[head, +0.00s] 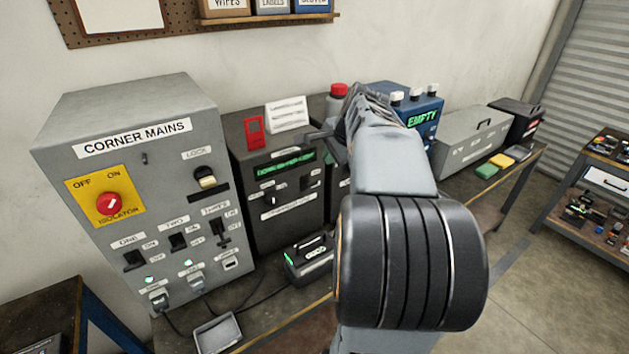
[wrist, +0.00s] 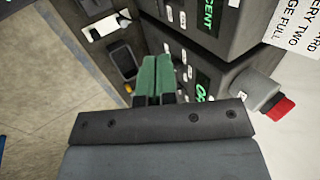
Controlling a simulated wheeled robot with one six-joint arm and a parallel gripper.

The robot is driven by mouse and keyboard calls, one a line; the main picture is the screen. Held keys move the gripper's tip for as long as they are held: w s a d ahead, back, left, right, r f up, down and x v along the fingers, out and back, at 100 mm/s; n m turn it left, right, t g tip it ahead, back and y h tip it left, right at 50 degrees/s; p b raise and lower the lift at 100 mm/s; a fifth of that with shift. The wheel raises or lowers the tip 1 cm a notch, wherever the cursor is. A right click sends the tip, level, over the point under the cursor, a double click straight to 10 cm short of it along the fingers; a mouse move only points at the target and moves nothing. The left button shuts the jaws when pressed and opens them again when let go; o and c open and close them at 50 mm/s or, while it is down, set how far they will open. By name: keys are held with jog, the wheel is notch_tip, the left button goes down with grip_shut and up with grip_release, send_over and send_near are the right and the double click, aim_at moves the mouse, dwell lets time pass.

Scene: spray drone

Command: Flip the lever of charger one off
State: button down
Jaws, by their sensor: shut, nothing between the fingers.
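Charger one seems to be the dark box (head: 265,225) right of the corner mains cabinet, with a green-lit display and a sheet of paper on top. Two small dark switches show on its front, one of them a lever (head: 269,198); I cannot read their labels or tell their positions. In the wrist view, the box with the "CENT" display (wrist: 207,16) is at the top. My gripper (wrist: 157,62) is shut and empty, its green fingers together, in front of the lower neighbouring box (wrist: 220,92). No contact with a lever is visible. In the head view my arm hides part of this second box.
The corner mains cabinet (head: 95,125) stands left with a red isolator knob and switches. A dark battery (head: 308,255) and a grey tray (head: 217,335) sit on the bench front. A red-capped bottle (head: 338,90) and a blue "EMPTY" unit (head: 420,112) stand behind my arm.

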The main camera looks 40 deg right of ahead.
aim_at(312, 184)
jog(key=p+x, duration=0.2)
jog(key=x, duration=1.2)
jog(key=shift+a, duration=0.1)
